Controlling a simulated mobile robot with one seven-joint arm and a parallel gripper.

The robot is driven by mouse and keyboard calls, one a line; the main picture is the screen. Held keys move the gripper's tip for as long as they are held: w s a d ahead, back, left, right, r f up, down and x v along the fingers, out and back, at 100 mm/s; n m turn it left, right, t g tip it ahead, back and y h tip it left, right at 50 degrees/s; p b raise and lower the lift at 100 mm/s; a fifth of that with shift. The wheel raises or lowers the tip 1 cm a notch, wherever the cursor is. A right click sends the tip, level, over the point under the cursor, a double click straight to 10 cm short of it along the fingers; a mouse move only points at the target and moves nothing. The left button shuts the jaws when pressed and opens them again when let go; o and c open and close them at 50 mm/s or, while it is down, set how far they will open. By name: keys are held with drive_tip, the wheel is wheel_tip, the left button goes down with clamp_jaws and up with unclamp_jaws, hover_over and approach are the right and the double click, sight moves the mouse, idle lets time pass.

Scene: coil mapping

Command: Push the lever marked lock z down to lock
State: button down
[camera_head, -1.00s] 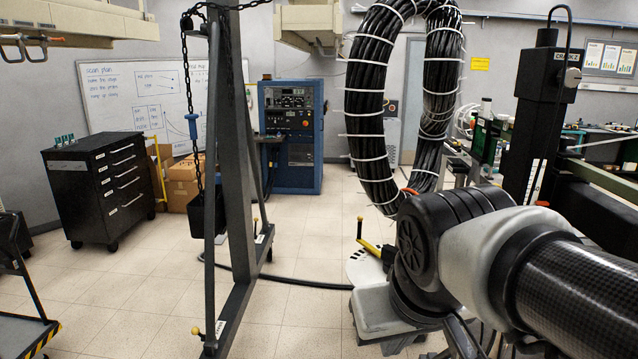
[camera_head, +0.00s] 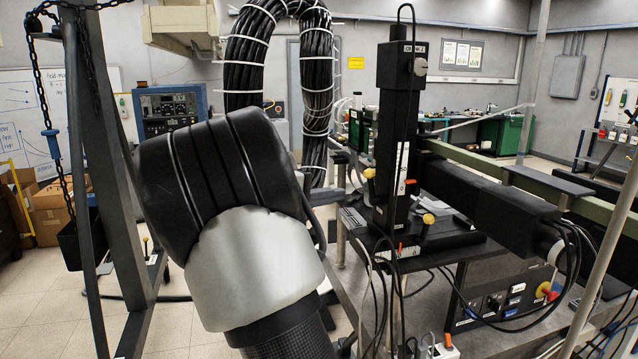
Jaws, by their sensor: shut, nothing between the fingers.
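A black upright column (camera_head: 392,130) stands right of centre on a metal bench. Two levers with yellow knobs are near its base: a left one (camera_head: 369,173) beside the column and a right one (camera_head: 428,218) just in front of it. I cannot read which is marked lock z, nor tell for sure whether either is up or down. My arm fills the left middle of the view. My gripper is out of view.
A black horizontal beam (camera_head: 483,195) runs right from the column. Cables hang below it over the metal bench (camera_head: 350,270). A thick cable bundle (camera_head: 318,80) loops behind my arm. A dark frame with a chain (camera_head: 42,90) stands at left.

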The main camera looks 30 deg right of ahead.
sight(372, 187)
drive_tip(key=w, duration=0.1)
drive_tip(key=w+r, duration=0.1)
drive_tip(key=w+n+t+h, duration=0.1)
drive_tip(key=shift+w+a+r, duration=0.15)
drive_tip(key=shift+a, duration=0.2)
drive_tip(key=s+d+p, duration=0.1)
drive_tip(key=d+p, duration=0.2)
drive_tip(key=d, duration=0.6)
drive_tip(key=shift+d, duration=0.2)
drive_tip(key=shift+s, duration=0.1)
drive_tip(key=shift+f+b, duration=0.25)
drive_tip(key=shift+b, duration=0.3)
